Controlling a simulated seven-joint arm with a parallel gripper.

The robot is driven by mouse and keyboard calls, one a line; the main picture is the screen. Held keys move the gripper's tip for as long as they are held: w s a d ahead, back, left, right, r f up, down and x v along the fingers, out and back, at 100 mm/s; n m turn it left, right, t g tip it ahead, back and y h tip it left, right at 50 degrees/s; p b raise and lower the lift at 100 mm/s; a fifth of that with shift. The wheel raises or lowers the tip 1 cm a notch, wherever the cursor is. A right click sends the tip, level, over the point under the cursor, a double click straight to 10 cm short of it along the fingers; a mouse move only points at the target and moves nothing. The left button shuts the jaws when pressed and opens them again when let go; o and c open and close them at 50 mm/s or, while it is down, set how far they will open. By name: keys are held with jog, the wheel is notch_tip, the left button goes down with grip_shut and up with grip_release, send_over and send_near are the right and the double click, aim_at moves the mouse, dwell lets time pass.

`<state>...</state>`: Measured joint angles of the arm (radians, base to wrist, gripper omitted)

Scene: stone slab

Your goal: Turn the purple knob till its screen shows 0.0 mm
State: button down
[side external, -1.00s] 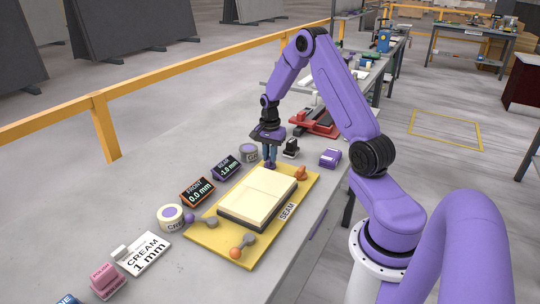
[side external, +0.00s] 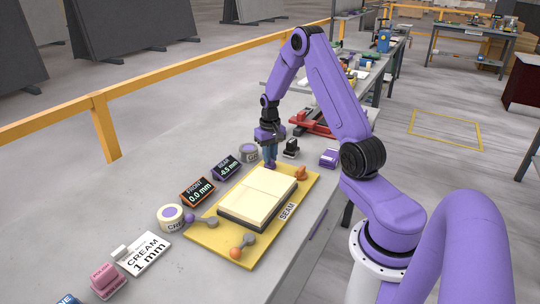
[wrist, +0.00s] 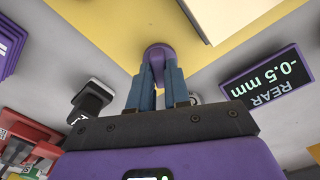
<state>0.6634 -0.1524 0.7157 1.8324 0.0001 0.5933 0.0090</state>
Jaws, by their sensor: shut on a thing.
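My gripper (side external: 270,160) is shut on the purple knob (wrist: 158,52) at the far corner of the yellow plate (side external: 205,233). In the wrist view the two blue fingers stand on either side of the knob, which shows between and beyond their tips. The REAR screen (wrist: 266,85) reads -0.5 mm; it also shows in the side view (side external: 227,168). The FRONT screen (side external: 197,192) reads 0.0 mm. A cream slab (side external: 262,190) in two pieces lies on the plate.
A cream tub (side external: 170,216) and a white CREAM 1 mm card (side external: 141,254) stand to the left. A black-and-white item (side external: 291,148) and a purple block (side external: 329,158) stand close to my gripper.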

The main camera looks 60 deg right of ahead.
jog(key=n, duration=0.3)
jog(key=shift+n, duration=2.3)
jog(key=c, duration=1.1)
grip_release()
jog(key=shift+r, duration=0.1)
notch_tip(320, 180, up, 17)
jog(key=shift+r, duration=0.15)
